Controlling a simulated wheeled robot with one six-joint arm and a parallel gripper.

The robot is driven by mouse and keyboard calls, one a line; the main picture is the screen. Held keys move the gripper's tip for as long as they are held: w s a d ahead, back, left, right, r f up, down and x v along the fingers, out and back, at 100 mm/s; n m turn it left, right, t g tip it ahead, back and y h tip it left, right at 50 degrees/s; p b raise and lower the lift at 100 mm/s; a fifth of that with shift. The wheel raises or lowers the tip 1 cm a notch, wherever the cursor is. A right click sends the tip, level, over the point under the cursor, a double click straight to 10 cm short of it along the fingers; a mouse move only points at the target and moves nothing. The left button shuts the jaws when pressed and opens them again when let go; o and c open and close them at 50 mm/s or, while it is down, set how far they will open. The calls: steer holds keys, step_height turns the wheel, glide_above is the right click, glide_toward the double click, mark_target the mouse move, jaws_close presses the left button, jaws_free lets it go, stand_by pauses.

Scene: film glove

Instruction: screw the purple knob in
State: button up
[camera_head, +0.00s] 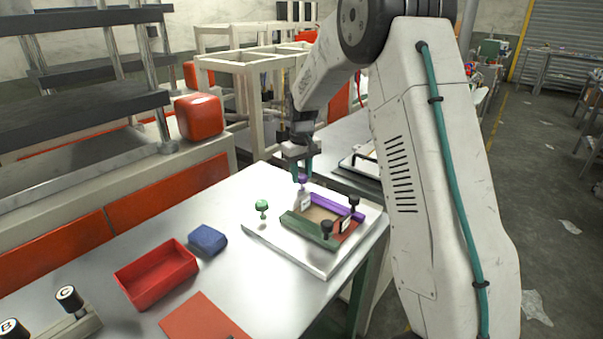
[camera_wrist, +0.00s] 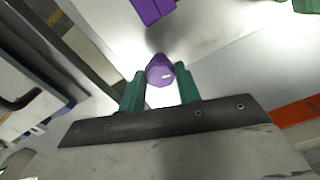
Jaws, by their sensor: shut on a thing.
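The purple knob (camera_wrist: 160,70) sits between the two green fingers of my gripper (camera_wrist: 160,90) in the wrist view, and the fingers are shut on it. In the head view the knob (camera_head: 302,179) shows just under my gripper (camera_head: 302,170), at the back corner of the white plate (camera_head: 262,236). A purple bar (camera_head: 338,205) lies on the plate, in front of the knob; its end (camera_wrist: 151,8) shows at the top of the wrist view. A small white tag (camera_head: 306,201) is close to the knob. What is beneath the knob is hidden.
A green knob (camera_head: 262,207) stands at the plate's left. A red tray (camera_head: 155,274), a blue block (camera_head: 207,240) and an orange sheet (camera_head: 204,318) lie on the table to the left.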

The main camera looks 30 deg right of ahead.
mark_target(302, 176)
steer(key=m, duration=1.1)
steer(key=shift+m, duration=1.9)
steer(key=o, duration=1)
steer(key=shift+r, duration=0.1)
step_height(302, 176, up, 8)
steer(key=shift+f, duration=0.15)
